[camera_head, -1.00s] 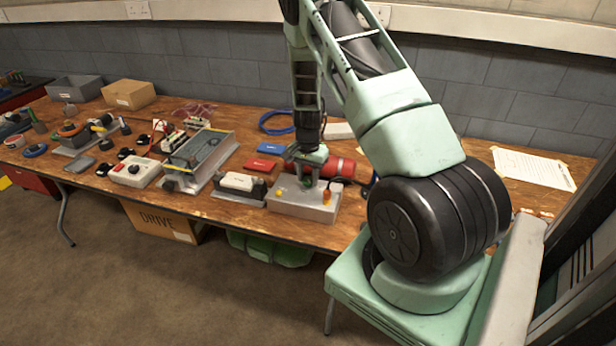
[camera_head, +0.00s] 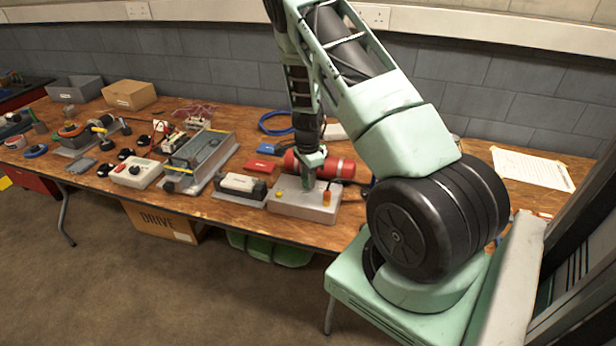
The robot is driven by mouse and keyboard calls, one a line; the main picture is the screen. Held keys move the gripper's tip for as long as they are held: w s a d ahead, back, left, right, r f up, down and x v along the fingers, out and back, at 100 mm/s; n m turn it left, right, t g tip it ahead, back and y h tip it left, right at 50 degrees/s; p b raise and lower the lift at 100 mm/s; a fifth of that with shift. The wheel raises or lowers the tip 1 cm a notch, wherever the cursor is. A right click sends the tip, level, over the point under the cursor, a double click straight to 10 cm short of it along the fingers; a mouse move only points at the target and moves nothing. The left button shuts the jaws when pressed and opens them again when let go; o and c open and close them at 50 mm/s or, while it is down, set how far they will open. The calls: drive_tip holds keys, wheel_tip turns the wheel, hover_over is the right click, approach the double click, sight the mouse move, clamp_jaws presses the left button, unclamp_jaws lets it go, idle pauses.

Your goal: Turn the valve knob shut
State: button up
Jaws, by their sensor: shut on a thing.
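A grey box (camera_head: 300,208) stands near the front edge of the bench and carries the valve fitting. My gripper (camera_head: 308,186) is over the middle of the box, pointing down, with its fingers at the top face. It is shut on the valve knob, which is mostly hidden by the fingers, so its angle cannot be told. A small yellow part (camera_head: 279,194) shows on the box left of the gripper. An orange part (camera_head: 327,196) stands just right of the gripper.
A red cylinder (camera_head: 340,168) lies behind the box, close to my gripper. A white-topped block (camera_head: 241,184) stands to the left, with a red case (camera_head: 261,165) and a blue case (camera_head: 265,149) behind it. The bench right of the cylinder holds a paper sheet (camera_head: 532,168).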

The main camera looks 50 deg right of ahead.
idle(0.4)
drive_tip(key=o, duration=1)
drive_tip(key=shift+r, duration=0.1)
wheel_tip(320, 180, up, 17)
drive_tip(key=b, duration=0.1)
drive_tip(key=shift+r, duration=0.1)
